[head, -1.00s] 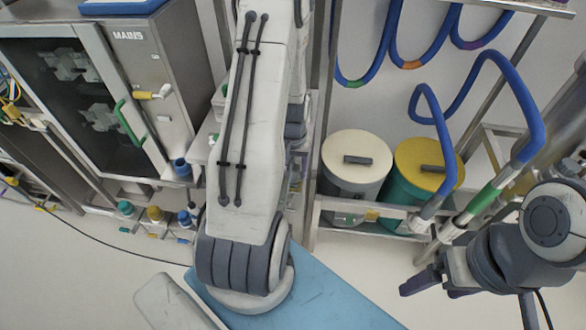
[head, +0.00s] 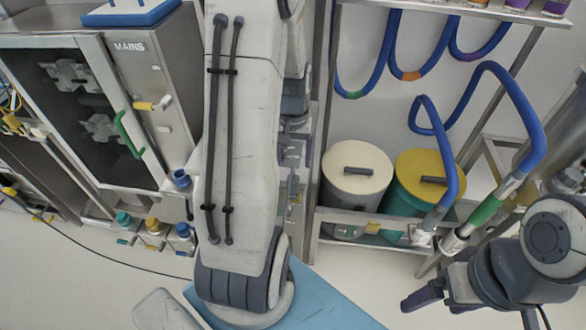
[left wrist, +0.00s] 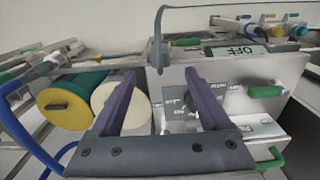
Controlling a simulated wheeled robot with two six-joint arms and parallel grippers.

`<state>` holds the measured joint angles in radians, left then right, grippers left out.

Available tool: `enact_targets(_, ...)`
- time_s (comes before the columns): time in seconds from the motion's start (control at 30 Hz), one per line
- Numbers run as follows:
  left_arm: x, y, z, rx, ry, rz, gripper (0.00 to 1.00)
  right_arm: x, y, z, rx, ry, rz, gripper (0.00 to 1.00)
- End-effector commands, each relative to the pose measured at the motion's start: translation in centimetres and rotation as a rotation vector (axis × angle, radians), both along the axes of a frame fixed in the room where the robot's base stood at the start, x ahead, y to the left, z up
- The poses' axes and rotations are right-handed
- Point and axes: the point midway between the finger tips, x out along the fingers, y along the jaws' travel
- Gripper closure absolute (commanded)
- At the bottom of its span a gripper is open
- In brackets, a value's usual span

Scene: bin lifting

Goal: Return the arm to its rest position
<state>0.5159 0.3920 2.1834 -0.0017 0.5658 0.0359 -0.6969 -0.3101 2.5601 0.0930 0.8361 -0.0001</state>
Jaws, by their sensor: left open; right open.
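My left arm (head: 240,150) runs up the middle of the head view, and its large white link mostly hides my left gripper (head: 293,165). In the left wrist view my left gripper (left wrist: 160,78) shows two purple fingers spread apart with nothing held between them. My right gripper (head: 438,298) is low at the right of the head view, open and empty, with dark purple fingers. It is in front of the lower shelf edge, apart from the drums.
A white-lidded drum (head: 355,168) and a yellow-lidded drum (head: 430,178) stand on a rack shelf. A blue hose (head: 520,95) hangs at the right. A steel cabinet (head: 165,110) and small coloured-cap bottles (head: 152,228) are at the left. Pale floor lies in front.

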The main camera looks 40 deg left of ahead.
Motion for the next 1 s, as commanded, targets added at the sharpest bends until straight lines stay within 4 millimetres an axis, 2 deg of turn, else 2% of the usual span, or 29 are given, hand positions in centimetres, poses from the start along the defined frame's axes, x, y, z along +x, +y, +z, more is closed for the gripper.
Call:
enact_targets(0.13, 0.0, 0.0, 0.8, 0.001, -0.001, 0.000, 0.20, 0.0, 0.0, -0.1, 0.000, 0.000, 0.000, 0.17)
enact_targets(0.57, 0.0, 0.0, 0.8, -0.001, 0.001, 0.000, 0.20, 0.0, 0.0, -0.1, 0.000, 0.000, 0.000, 0.17)
enact_targets(0.67, 0.2, -0.9, 1.1, 0.000, -0.002, -0.025, 0.20, 0.0, 0.0, 0.0, 0.000, 0.000, 0.000, 0.17)
enact_targets(0.77, 0.8, -4.1, 2.3, -0.001, -0.008, -0.112, 0.20, 0.0, 0.0, 0.0, 0.000, 0.000, 0.000, 0.17)
enact_targets(0.87, 0.8, -9.6, 4.1, -0.005, -0.020, -0.262, 0.20, 0.0, 0.0, 0.0, 0.000, 0.000, 0.000, 0.17)
enact_targets(1.0, -1.4, -18.0, 6.8, -0.017, -0.037, -0.516, 0.20, 0.0, 0.0, -0.1, 0.000, 0.000, 0.000, 0.17)
